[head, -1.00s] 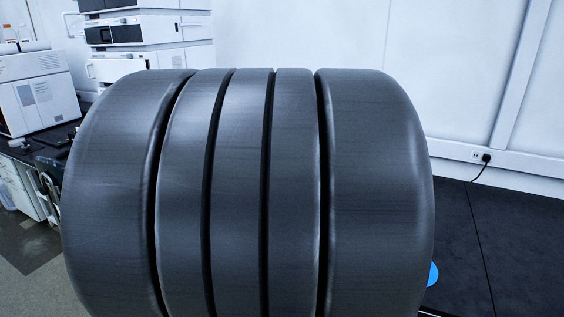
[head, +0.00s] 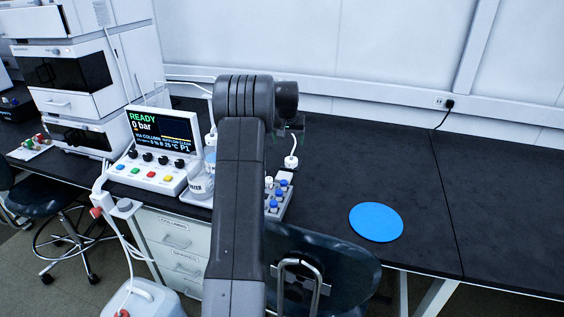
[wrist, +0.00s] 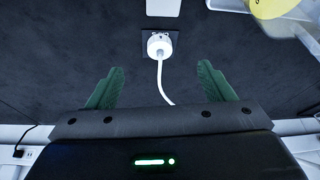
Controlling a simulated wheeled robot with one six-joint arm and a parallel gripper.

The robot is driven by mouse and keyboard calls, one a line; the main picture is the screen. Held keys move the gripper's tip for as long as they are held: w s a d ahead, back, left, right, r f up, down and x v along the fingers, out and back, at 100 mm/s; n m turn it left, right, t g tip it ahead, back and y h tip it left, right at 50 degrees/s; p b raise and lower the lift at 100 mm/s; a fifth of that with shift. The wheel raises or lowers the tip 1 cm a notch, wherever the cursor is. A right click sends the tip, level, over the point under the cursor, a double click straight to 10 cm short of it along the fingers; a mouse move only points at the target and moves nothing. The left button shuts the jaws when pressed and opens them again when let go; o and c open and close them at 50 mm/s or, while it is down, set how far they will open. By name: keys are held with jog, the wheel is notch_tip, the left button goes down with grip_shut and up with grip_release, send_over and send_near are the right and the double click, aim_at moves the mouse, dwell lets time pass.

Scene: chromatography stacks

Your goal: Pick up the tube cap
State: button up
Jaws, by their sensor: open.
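The tube cap (wrist: 158,45) is a small white round piece with a white tube running from it. In the wrist view it lies on a small dark square patch, just beyond the fingertips and near the middle of the gap. In the head view a white cap (head: 291,162) with its tube shows on the black bench, below the end of my arm. My gripper (wrist: 162,70) is open, its two green fingers spread, with the white tube passing between them. In the head view my gripper (head: 297,128) is partly hidden by the wrist.
A rack (head: 284,202) with blue-capped vials stands near the bench's front edge, partly behind my arm. A blue disc (head: 376,222) lies on the right. The bench around it is clear.

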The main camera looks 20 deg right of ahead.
aim_at(291, 159)
jog(key=shift+n, duration=0.3)
jog(key=w+x, duration=0.1)
jog(key=x, duration=0.4)
jog(key=w+d+r+p+x, duration=0.1)
jog(key=x, duration=0.5)
jog(key=w+d+x, duration=0.1)
jog(key=x, duration=0.5)
jog(key=shift+p, duration=0.35)
jog(key=shift+r, duration=0.1)
jog(key=c, duration=1.1)
